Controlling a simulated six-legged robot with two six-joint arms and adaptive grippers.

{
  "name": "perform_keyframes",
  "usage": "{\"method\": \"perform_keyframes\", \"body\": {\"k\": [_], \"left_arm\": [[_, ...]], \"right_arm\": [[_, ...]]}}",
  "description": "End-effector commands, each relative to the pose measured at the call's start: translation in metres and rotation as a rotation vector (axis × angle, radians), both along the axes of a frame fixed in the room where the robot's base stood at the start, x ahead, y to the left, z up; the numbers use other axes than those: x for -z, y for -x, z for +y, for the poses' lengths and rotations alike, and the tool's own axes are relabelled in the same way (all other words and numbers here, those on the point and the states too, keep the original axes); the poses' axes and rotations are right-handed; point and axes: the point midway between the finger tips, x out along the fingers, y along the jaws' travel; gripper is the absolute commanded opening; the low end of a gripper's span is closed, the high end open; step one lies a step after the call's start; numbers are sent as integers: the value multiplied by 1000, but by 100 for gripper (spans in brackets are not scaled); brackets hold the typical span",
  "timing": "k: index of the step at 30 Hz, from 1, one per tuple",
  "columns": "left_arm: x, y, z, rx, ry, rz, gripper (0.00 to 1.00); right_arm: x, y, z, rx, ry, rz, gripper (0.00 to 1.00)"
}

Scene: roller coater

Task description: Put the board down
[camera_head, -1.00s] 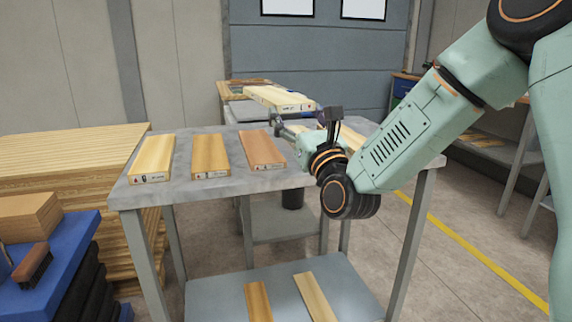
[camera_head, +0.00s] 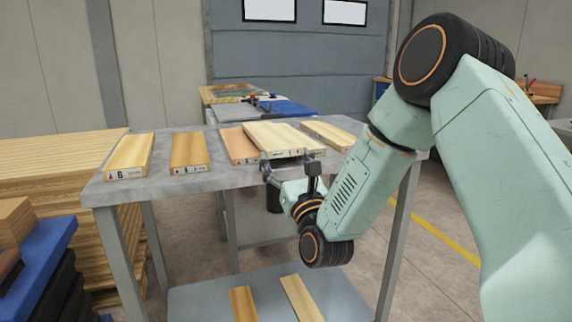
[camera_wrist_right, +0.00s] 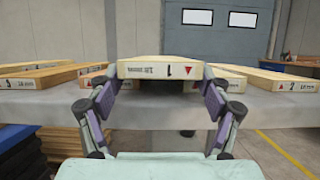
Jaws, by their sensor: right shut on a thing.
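A pale wooden board (camera_head: 280,138) is held near end first by my right gripper (camera_head: 288,161) over the back middle of the grey table (camera_head: 240,176). In the right wrist view the board (camera_wrist_right: 160,69) lies level between the two fingers, its labelled end facing me. It overlaps the reddish board (camera_head: 236,145) to its left in the head view. I cannot tell whether it touches the table or is just above it. My left gripper is not in view.
Other boards lie on the table: two at the left (camera_head: 130,156) (camera_head: 189,152) and one at the right (camera_head: 328,134). Two more lie on the lower shelf (camera_head: 300,298). A wood stack (camera_head: 60,165) stands left. The table's front strip is clear.

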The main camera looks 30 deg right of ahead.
Motion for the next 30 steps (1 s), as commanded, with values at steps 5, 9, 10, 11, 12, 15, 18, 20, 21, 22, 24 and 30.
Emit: {"method": "perform_keyframes", "body": {"k": [5, 9, 10, 11, 12, 15, 18, 20, 21, 22, 24, 30], "left_arm": [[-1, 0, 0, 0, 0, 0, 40], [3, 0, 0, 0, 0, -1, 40], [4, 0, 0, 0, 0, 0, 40], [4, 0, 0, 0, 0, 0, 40], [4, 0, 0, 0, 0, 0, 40], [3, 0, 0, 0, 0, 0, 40], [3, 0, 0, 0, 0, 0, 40], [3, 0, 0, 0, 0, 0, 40], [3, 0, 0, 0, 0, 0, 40], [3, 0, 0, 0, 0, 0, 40], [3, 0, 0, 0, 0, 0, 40], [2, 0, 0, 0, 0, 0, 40]], "right_arm": [[-2, 0, 0, 1, -1, -2, 41], [1, 0, 0, 1, -1, -2, 41], [2, 0, 0, 1, -1, -2, 41], [2, 0, 0, 1, -1, -3, 41], [3, 0, 0, 1, 0, 0, 81], [2, 0, 0, 1, 0, 0, 90], [2, 0, 0, 1, 0, 0, 98], [2, 0, 0, 1, 0, -1, 100], [2, 0, 0, 1, 0, -1, 100], [2, 0, 0, 1, 0, -1, 100], [2, 0, 0, 1, 0, -1, 100], [1, 0, 0, 1, 0, -1, 100]]}}
